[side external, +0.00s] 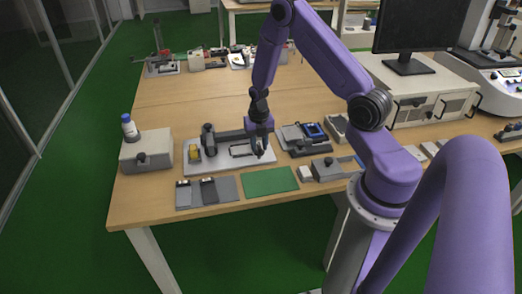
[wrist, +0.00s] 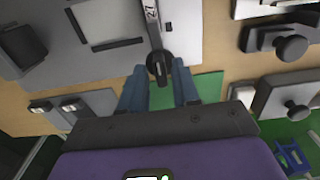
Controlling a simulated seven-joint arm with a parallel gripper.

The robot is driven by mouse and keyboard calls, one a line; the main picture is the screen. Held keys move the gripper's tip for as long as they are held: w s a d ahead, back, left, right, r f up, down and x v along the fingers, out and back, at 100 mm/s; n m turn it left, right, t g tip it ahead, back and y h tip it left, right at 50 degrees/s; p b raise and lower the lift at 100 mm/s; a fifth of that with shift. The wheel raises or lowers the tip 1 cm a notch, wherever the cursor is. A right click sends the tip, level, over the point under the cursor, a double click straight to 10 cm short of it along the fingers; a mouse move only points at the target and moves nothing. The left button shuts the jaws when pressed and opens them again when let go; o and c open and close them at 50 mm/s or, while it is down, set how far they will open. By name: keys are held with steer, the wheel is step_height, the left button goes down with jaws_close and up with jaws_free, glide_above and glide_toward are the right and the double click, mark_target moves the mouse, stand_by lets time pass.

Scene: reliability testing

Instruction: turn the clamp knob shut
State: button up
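My gripper (side external: 260,147) points down over the right part of a pale fixture plate (side external: 205,168) on the wooden table. In the wrist view, my gripper (wrist: 158,70) has its two blue fingers apart. A small round black knob (wrist: 159,68) at the end of a narrow grey bar (wrist: 153,22) lies between the fingertips. Slight gaps seem to show on both sides of it; I cannot tell whether either finger touches. It appears to be the clamp knob, though its turn position cannot be read. In the side view my fingers hide it.
A dark upright post (side external: 208,132) stands on the plate's left, beside a yellow block (side external: 195,152). A green mat (side external: 270,181) lies in front. A knobbed grey block (side external: 327,169) stands right.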

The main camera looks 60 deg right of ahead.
mark_target(259, 146)
steer(key=shift+r, duration=2.25)
steer(key=shift+a, duration=0.1)
steer(key=s+a+r+m, duration=0.35)
steer(key=a+r, duration=0.25)
steer(key=a, duration=0.3)
steer(key=s+a+r+m, duration=0.35)
steer(key=a+r, duration=0.25)
steer(key=a, duration=0.2)
steer(key=s+a+r+m, duration=0.2)
steer(key=s+r+m, duration=0.1)
steer(key=s, duration=0.6)
steer(key=s+a+r+m, duration=0.2)
steer(key=s+r+m, duration=0.2)
steer(key=s, duration=0.6)
steer(key=shift+s+a+r, duration=0.15)
steer(key=shift+a+r, duration=0.1)
steer(key=shift+a, duration=0.05)
